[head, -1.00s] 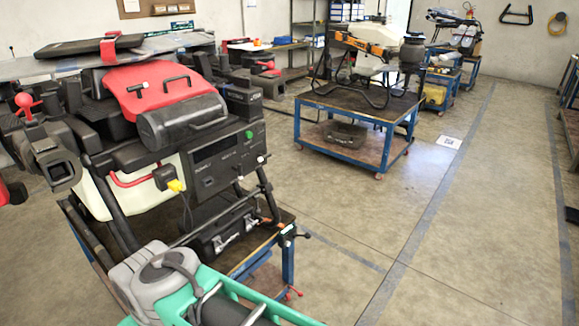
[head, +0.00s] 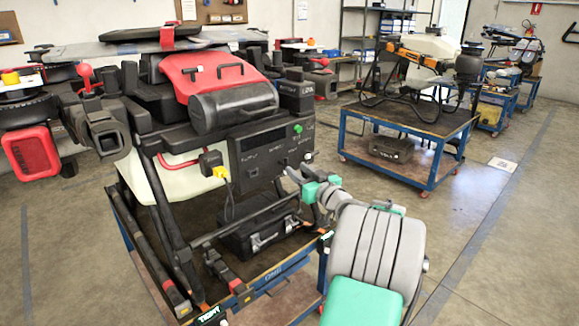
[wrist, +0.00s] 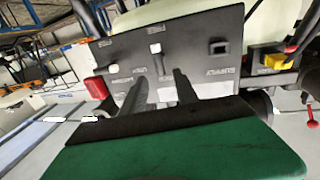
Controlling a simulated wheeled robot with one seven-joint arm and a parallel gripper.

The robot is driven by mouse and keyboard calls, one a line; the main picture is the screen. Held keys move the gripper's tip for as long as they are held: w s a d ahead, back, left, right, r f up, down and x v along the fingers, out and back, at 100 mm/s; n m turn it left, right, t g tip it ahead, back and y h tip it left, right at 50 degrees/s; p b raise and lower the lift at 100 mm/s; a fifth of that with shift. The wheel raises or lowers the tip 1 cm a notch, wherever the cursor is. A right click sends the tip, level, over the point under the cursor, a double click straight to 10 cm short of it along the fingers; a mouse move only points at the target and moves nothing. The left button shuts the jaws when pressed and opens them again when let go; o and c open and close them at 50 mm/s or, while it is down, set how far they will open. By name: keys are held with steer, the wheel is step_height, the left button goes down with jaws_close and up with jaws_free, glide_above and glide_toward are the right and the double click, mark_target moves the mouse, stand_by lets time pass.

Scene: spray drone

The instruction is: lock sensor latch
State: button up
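The spray drone stands on a blue-framed cart, with its dark control panel (head: 272,150) facing me. My gripper (head: 297,182) is just in front of the lower right part of this panel in the head view. In the wrist view my gripper (wrist: 160,88) has its two dark fingers apart, with nothing seen between them, pointing at the labelled panel (wrist: 190,45). The panel carries small white switches (wrist: 155,48) and a dark socket. I cannot tell which part is the sensor latch. A yellow plug (head: 221,172) sits left of the panel; it also shows in the wrist view (wrist: 277,61).
A black case (head: 255,228) lies on the cart (head: 270,270) under the drone. Black leg tubes and a black cable are close to the panel. A second blue cart (head: 408,165) with a drone stands behind at the right. Open floor lies at the right.

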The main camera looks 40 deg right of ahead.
mark_target(287, 162)
steer(key=w, duration=0.2)
steer(key=w+p, duration=0.1)
steer(key=w, duration=0.1)
steer(key=w+d, duration=0.1)
steer(key=w, duration=0.1)
steer(key=shift+c, duration=0.6)
jaws_close()
